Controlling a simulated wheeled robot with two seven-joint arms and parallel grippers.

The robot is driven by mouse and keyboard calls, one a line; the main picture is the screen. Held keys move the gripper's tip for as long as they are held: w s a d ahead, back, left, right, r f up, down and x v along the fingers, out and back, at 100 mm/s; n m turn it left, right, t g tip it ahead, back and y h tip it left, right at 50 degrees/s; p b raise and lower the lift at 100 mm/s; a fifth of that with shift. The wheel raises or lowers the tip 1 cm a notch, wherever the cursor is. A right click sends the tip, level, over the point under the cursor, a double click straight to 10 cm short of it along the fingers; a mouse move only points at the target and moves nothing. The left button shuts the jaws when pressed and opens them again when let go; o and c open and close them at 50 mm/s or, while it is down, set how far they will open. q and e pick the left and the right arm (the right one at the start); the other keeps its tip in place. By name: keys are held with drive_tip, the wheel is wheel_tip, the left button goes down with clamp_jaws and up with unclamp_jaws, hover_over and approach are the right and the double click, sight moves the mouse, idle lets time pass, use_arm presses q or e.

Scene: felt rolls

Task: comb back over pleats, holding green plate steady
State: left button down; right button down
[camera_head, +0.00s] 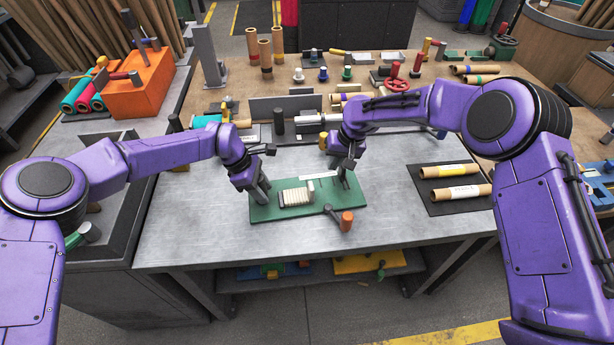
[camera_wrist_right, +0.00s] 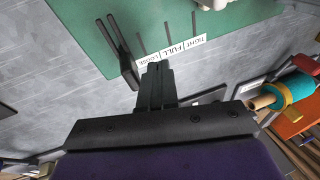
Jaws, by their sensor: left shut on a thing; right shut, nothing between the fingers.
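The green plate (camera_head: 275,213) lies on the grey metal bench top. A cream pleated piece (camera_head: 297,197) sits on its middle. My left gripper (camera_head: 262,191) is at the plate's left end and is shut on the plate there. My right gripper (camera_head: 345,180) is shut and empty over the plate's right end, close to a white label strip (camera_head: 318,176). In the right wrist view its fingers (camera_wrist_right: 155,68) are beside the strip (camera_wrist_right: 172,51), which reads tight, full, loose; a dark forked piece (camera_wrist_right: 122,52) stands to their left. I cannot make out a comb for certain.
A dark mat (camera_head: 450,207) with two tan rolls is to the right. Racks and rolls stand behind the plate. The bench to the plate's left is clear.

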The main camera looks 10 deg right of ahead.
sight(261, 182)
drive_tip(key=r, duration=0.2)
drive_tip(key=a+r, duration=0.1)
drive_tip(key=r, duration=0.1)
idle(0.3)
use_arm(q)
unclamp_jaws()
idle(0.4)
drive_tip(key=shift+r, duration=0.25)
drive_tip(key=shift+r+p, duration=0.4)
drive_tip(key=shift+r, duration=0.9)
use_arm(e)
drive_tip(key=shift+r, duration=0.35)
